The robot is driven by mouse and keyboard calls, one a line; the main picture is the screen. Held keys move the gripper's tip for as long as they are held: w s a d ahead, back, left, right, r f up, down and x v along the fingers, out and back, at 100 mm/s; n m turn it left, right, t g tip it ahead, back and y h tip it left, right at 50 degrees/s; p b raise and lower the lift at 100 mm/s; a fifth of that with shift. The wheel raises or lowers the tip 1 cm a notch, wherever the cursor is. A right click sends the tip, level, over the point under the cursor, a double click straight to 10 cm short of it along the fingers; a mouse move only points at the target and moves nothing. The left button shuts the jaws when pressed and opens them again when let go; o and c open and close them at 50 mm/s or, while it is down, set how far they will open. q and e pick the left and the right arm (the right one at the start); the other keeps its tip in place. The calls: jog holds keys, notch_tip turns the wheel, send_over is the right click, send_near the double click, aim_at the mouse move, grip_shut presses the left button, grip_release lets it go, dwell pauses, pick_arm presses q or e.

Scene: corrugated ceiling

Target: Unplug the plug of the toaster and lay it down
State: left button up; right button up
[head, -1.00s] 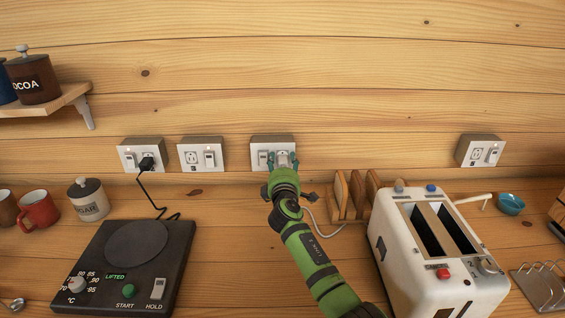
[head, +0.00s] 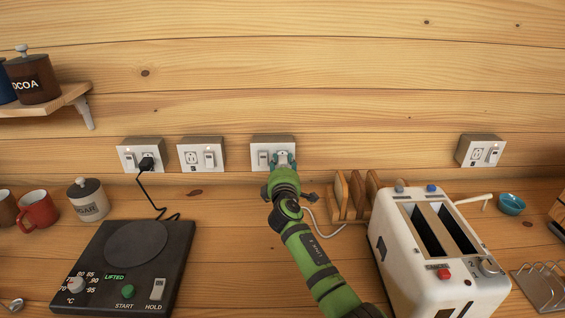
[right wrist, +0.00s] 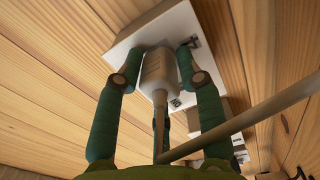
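The toaster (head: 425,265) is cream-white with two slots and stands at the right of the counter. Its plug (right wrist: 158,72) is pale and sits in the third wall outlet from the left (head: 262,157). A pale cord (right wrist: 240,120) runs from the plug; its grey lower part (head: 325,228) lies on the counter near the toaster. My right gripper (head: 282,160) is at this outlet, its teal fingers on both sides of the plug. In the right wrist view the fingertips (right wrist: 160,50) appear closed against the plug's sides, close to the outlet face. My left gripper is not in view.
A black plug (head: 147,164) sits in the leftmost outlet, its cord leading to a dark hot plate (head: 125,270). A wooden rack (head: 350,195) stands right of my arm. Bare counter (head: 225,230) lies between the hot plate and my arm.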

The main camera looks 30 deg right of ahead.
grip_shut()
jog(key=o, duration=1.3)
grip_release()
jog(key=shift+c, duration=0.2)
